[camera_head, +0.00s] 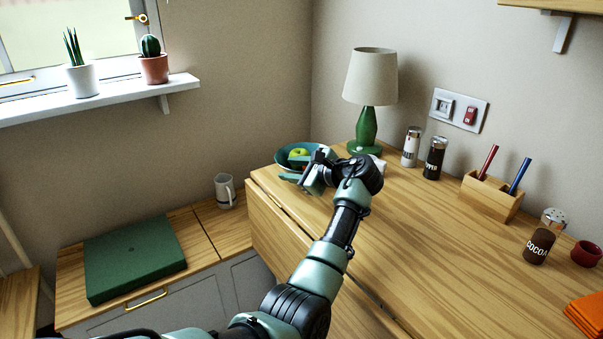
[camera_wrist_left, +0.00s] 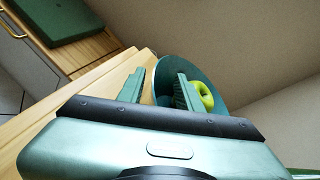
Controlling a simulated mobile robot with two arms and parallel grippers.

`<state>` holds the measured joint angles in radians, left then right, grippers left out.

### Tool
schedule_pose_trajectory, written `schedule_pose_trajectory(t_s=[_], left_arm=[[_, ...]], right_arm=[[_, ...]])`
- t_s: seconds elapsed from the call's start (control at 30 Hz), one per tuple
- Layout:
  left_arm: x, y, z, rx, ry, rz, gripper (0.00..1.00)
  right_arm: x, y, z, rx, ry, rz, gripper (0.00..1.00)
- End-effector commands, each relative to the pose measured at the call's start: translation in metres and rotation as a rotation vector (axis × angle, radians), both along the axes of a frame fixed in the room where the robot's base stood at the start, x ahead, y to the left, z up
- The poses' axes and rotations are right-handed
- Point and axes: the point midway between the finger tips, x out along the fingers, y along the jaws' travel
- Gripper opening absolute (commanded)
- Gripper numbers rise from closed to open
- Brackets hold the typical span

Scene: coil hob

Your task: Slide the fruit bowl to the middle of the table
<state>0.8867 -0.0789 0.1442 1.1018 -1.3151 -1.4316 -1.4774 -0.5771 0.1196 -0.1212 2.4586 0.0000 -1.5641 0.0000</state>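The teal fruit bowl (camera_head: 283,157) stands near the table's (camera_head: 420,240) far left edge, left of the lamp. A green apple (camera_head: 298,153) lies in it, and my gripper hides part of the bowl. My left gripper (camera_head: 302,172) is at the bowl's near side. In the left wrist view, the left gripper (camera_wrist_left: 160,76) is open, with a clear gap between its fingers. There the right finger overlaps the bowl (camera_wrist_left: 205,70) beside the apple (camera_wrist_left: 204,98), and the left finger is outside its rim. I cannot tell whether either finger touches it. My right gripper is not in view.
A green lamp (camera_head: 367,130) stands close right of the bowl. Shakers (camera_head: 411,147), a wooden pen holder (camera_head: 490,197) and a cocoa jar (camera_head: 538,246) line the back and right. The table's middle is clear.

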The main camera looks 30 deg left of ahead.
Motion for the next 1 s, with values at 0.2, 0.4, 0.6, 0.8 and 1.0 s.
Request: schedule_pose_trajectory(t_s=[0.2,0.4,0.6,0.8,1.0], left_arm=[[0.0019,0.0103,-0.0038,-0.002,-0.001,0.001,0.35],[0.0020,0.0102,-0.0036,-0.002,-0.001,0.001,0.35],[0.0019,0.0100,-0.0037,-0.001,0.000,0.000,0.00],[0.0018,0.0098,-0.0042,-0.001,0.001,0.000,0.00],[0.0018,0.0097,-0.0045,-0.002,0.002,0.001,0.00]], right_arm=[[-0.0018,-0.0005,0.0040,-0.001,-0.002,0.000,0.79],[-0.0020,-0.0006,0.0043,-0.001,-0.002,0.000,0.79],[-0.0020,-0.0005,0.0042,-0.001,-0.001,0.000,0.79],[-0.0021,-0.0004,0.0041,-0.001,-0.001,0.000,0.79],[-0.0021,-0.0004,0.0040,-0.001,-0.001,0.000,0.79]])
